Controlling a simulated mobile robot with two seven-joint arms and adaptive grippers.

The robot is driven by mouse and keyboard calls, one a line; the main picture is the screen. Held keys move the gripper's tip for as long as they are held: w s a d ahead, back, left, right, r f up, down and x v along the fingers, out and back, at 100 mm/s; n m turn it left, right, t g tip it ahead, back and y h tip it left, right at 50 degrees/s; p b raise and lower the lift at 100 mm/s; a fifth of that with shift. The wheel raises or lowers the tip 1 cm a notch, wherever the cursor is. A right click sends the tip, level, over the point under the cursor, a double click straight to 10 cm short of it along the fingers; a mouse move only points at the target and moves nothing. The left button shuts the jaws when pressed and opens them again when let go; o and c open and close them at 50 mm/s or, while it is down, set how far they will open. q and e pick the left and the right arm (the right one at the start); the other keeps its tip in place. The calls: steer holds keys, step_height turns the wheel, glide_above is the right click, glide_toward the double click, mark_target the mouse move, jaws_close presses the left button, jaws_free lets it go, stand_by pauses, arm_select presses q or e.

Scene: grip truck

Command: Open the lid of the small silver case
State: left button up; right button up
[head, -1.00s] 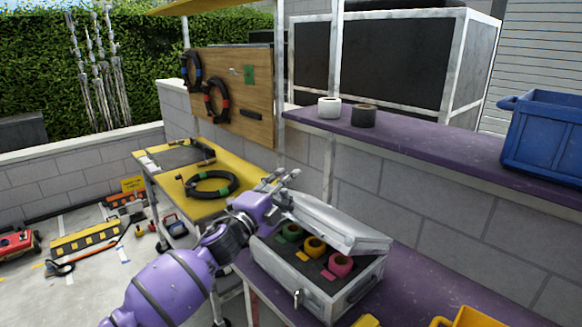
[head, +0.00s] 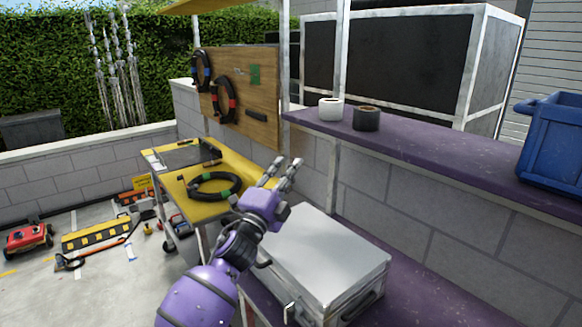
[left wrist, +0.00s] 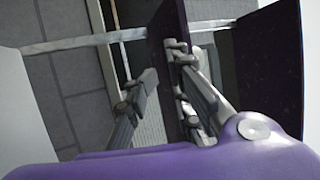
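The small silver case (head: 325,257) sits on the lower purple bench in the head view. Its lid lies down flat and looks closed, hiding the inside. A latch (head: 290,312) and a dark handle show on its near side. My left gripper (head: 284,172) is raised above the case's back left corner, fingers pointing up and away, apart from the lid. It is open and empty; its spread fingers also show in the left wrist view (left wrist: 170,95). My right gripper is in neither view.
A purple shelf (head: 430,160) behind the case bears a white roll (head: 331,109), a dark roll (head: 367,118) and a blue crate (head: 560,145). A yellow cart (head: 240,170) with a coiled black cable (head: 214,186) stands left. The bench right of the case looks clear.

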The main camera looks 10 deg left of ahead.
arm_select(q)
steer(key=shift+x, duration=1)
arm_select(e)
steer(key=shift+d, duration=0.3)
arm_select(q)
steer(key=shift+f, duration=0.15)
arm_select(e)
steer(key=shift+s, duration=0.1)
arm_select(q)
jaws_close()
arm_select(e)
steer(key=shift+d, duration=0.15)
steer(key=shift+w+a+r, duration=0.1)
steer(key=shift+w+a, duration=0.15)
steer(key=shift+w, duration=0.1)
arm_select(q)
steer(key=shift+c, duration=2)
jaws_free()
steer(key=o, duration=0.4)
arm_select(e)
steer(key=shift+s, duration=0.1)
